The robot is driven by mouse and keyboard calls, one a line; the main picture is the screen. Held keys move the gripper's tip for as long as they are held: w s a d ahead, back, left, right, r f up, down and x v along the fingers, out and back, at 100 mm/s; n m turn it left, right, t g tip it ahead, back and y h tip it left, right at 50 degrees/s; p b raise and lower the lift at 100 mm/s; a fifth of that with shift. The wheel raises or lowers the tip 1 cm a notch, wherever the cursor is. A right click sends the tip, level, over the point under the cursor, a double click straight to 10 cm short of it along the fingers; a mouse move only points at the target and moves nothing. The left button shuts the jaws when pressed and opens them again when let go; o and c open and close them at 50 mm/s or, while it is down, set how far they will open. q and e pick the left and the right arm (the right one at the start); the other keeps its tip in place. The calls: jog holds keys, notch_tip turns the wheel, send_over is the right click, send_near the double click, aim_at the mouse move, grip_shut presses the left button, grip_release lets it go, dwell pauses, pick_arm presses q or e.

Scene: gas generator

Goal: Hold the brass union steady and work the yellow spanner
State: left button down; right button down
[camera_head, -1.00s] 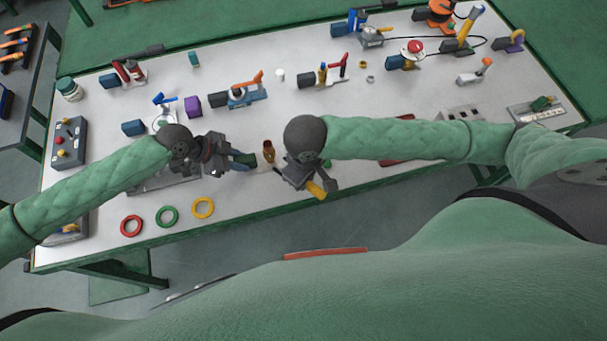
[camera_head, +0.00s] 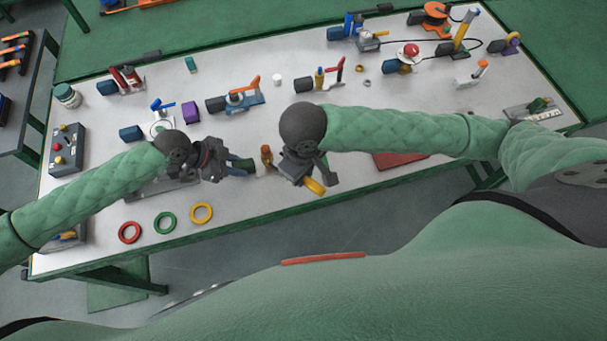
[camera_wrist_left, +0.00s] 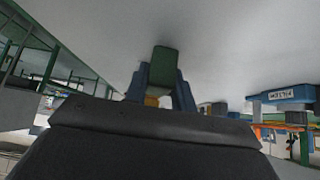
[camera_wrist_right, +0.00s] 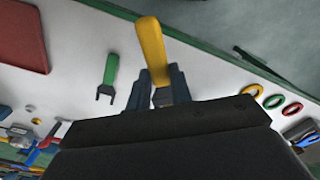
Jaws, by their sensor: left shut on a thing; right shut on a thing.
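My left gripper (camera_head: 238,163) is shut on a green piece (camera_wrist_left: 163,65), seen end-on between its blue fingers in the left wrist view. A small brass-coloured bit (camera_wrist_left: 152,101) shows below it. The brass union (camera_head: 266,152) appears upright on the table, just right of the left fingertips; whether the green piece touches it I cannot tell. My right gripper (camera_head: 308,180) is shut on the yellow spanner (camera_wrist_right: 152,45), whose handle sticks out past the fingers. The handle also shows in the head view (camera_head: 315,187). The spanner's working end is hidden by the right gripper.
A green spanner (camera_wrist_right: 108,72) lies on the white table near the right gripper. Red (camera_head: 130,232), green (camera_head: 165,222) and yellow (camera_head: 201,212) rings lie at the front left. Several tools and valves stand farther back. A red panel (camera_wrist_right: 22,38) lies to the right gripper's other side.

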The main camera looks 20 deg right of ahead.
pick_arm(q)
jog(key=c, duration=1.1)
grip_release()
jog(key=v, duration=1.2)
jog(key=shift+f, duration=0.1)
pick_arm(e)
jog(key=shift+s, duration=0.1)
